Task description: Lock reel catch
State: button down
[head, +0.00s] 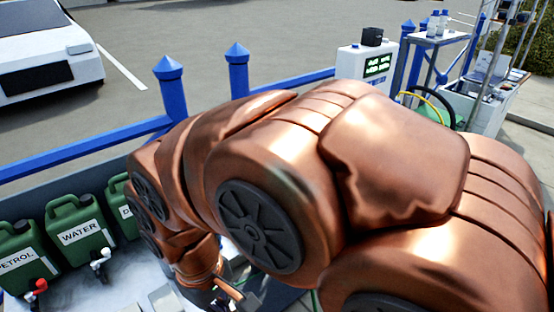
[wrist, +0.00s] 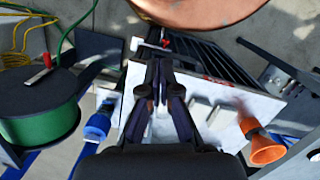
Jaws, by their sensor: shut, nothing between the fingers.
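In the wrist view a reel (wrist: 40,118) with a dark top disc and a green drum stands at the left. A small red-handled lever (wrist: 40,74) lies on its top; it may be the catch, but I cannot tell whether it is locked. My gripper (wrist: 158,68) is shut and empty, to the right of the reel and apart from it, over a pale panel. In the head view my copper arm covers the middle, and the gripper's fingers are not clearly visible there.
An orange cone-shaped piece (wrist: 264,147) and a blue connector (wrist: 97,126) flank my gripper. Yellow cable (wrist: 32,38) lies behind the reel. In the head view, green canisters (head: 80,232) stand left, beside a blue railing (head: 85,150); a white display unit (head: 367,66) stands behind my arm.

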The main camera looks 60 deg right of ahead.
jog(key=w+d+r+n+h, duration=0.1)
jog(key=w+d+n, duration=0.4)
jog(key=d, duration=0.7)
jog(key=w+d+r+n+h, duration=0.1)
jog(key=w+d+n+h, duration=0.3)
jog(key=w+d, duration=0.5)
jog(key=w+d+r+n+h, duration=0.2)
jog(key=w+d+n, duration=0.3)
jog(key=d, duration=1)
jog(key=shift+w+d+n+g+h+b, duration=0.15)
jog(key=shift+w+n+g+h+b, duration=0.2)
jog(key=shift+w+h, duration=0.65)
jog(key=shift+w+f+y, duration=0.1)
jog(key=shift+w+y, duration=0.1)
jog(key=shift+y, duration=0.1)
jog(key=d+r+p+x, duration=0.2)
jog(key=p+x, duration=0.1)
jog(key=x, duration=0.9)
jog(key=shift+s+d+f, duration=0.2)
jog(key=shift+s+d, duration=0.05)
jog(key=shift+s, duration=0.1)
jog(key=shift+s+d+p, duration=0.1)
jog(key=shift+p, duration=0.25)
